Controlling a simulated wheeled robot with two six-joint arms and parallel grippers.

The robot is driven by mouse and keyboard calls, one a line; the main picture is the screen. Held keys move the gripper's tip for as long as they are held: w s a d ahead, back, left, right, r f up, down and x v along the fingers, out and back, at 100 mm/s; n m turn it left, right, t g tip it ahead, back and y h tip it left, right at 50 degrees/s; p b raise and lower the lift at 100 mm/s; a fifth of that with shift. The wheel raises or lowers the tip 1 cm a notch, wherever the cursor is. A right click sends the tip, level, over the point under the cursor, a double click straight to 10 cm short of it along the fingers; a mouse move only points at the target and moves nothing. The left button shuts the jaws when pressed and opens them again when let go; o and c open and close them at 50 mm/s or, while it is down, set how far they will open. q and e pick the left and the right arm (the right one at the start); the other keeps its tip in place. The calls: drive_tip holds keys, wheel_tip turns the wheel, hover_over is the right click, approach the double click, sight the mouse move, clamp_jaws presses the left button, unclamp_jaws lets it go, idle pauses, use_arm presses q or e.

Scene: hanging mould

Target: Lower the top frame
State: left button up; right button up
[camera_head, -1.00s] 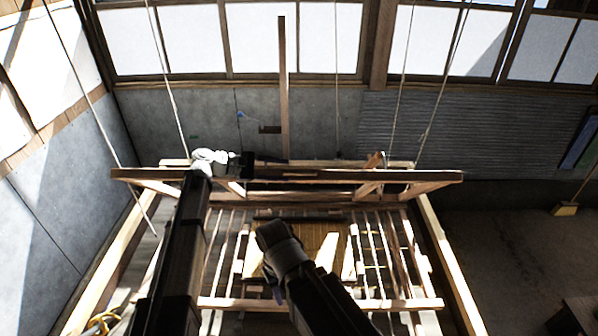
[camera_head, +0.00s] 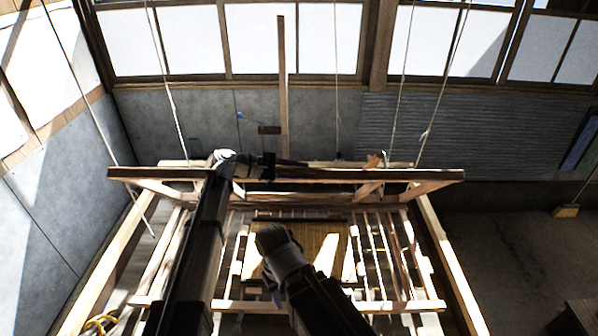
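The top frame (camera_head: 400,175) is a wooden frame hanging on ropes, its long front beam crossing the middle of the view and looking about level. My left arm comes up from the bottom left in front of it. My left gripper (camera_head: 280,165) is at the beam, a little left of its middle, pointing right; its dark fingers blend with the wood, so I cannot tell whether they are open or touch it. My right arm (camera_head: 285,260) comes from the bottom over the lower part of the structure. Its fingers are not clear.
A slatted mould (camera_head: 325,240) with a yellowish mat lies below the frame, between light wooden side beams (camera_head: 450,255). Ropes (camera_head: 442,85) run up from the frame. An upright wooden post (camera_head: 283,90) stands behind. Open floor (camera_head: 510,240) is at the right.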

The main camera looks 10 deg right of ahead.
use_arm(q)
clamp_jaws()
idle(1.1)
